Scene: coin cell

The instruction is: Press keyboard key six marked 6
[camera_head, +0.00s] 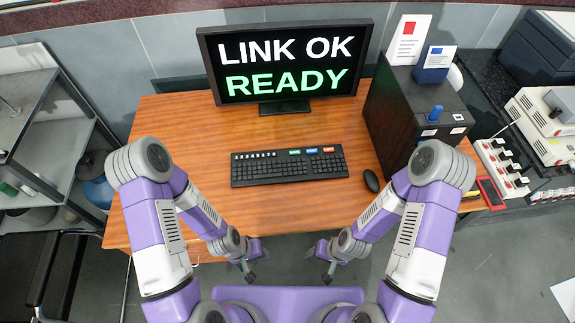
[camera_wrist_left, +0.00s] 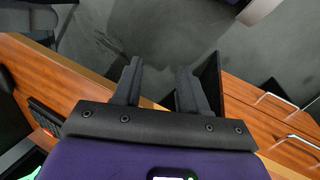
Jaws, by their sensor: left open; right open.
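A black keyboard (camera_head: 290,166) lies on the wooden desk in the head view, below the monitor. Its key labels are too small to read, so I cannot tell which key is marked 6. A corner of the keyboard also shows at the left of the left wrist view (camera_wrist_left: 45,116). My left gripper (camera_head: 251,274) is open and empty, in front of the desk's near edge and below the keyboard in the picture. Its two dark fingers show apart in the left wrist view (camera_wrist_left: 158,88). My right gripper (camera_head: 327,277) is open and empty, also in front of the desk edge.
A monitor (camera_head: 288,66) reading "LINK OK READY" stands at the back of the desk (camera_head: 160,125). A mouse (camera_head: 371,181) lies right of the keyboard. A black box (camera_head: 405,110) stands at the desk's right. The desk is clear left of the keyboard and in front of it.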

